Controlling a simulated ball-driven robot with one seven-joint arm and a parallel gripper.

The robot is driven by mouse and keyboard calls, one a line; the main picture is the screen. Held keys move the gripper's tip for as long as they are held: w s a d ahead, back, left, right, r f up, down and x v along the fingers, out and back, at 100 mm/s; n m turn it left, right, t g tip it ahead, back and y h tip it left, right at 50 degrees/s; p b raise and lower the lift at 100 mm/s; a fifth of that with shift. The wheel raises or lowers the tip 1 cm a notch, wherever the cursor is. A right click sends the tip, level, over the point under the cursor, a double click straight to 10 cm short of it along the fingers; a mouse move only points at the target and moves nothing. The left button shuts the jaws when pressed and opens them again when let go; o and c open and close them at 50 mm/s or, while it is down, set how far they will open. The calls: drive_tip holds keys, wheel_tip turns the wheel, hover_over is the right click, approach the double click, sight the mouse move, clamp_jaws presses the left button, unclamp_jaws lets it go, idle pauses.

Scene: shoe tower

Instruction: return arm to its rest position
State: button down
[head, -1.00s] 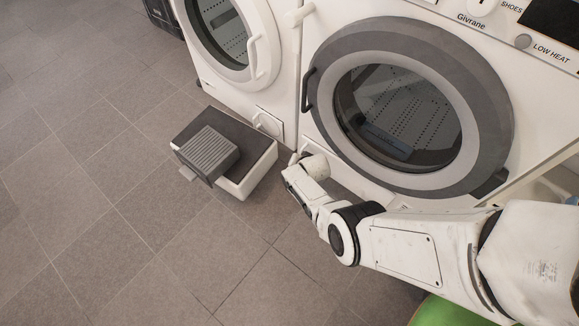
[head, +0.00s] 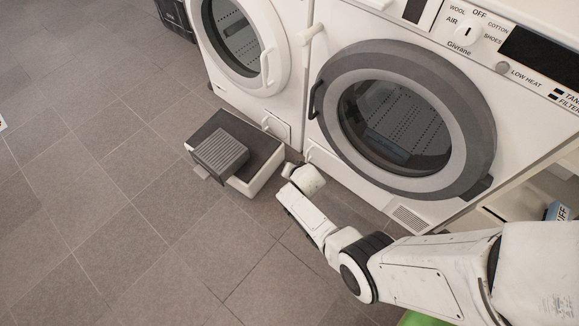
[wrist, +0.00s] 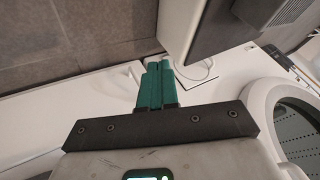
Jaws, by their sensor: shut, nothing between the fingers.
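My arm reaches in from the lower right of the head view, over the floor in front of the dryer (head: 338,176). My gripper (wrist: 155,66) shows in the wrist view with its two green fingers together and nothing between them. In the head view the wrist end of my arm is in front of the gap between the two machines, just right of the open bin; the fingers are mostly hidden there. The dryer's round door (head: 478,150) is shut, and its glass shows a perforated drum.
A white-walled bin (head: 262,172) with a ribbed grey block (head: 219,153) stands on the floor by the left machine (head: 283,20). A shelf with a blue item (head: 558,211) is at the right.

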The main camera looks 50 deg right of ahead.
drive_tip(key=shift+a+r, duration=0.15)
drive_tip(key=s+d+r+n+g, duration=0.25)
drive_tip(key=s+r+n, duration=0.25)
drive_tip(key=s+r, duration=0.3)
drive_tip(key=s+a+r+n+g+y, duration=0.2)
drive_tip(key=s+a+r+n, duration=0.2)
drive_tip(key=s+a+r, duration=0.35)
drive_tip(key=s+a+r+n+g+y, duration=0.1)
drive_tip(key=s+a+r+n, duration=0.4)
drive_tip(key=s+r, duration=0.4)
wheel_tip(320, 180, up, 28)
drive_tip(key=p, duration=2.9)
drive_tip(key=shift+s+p, duration=0.3)
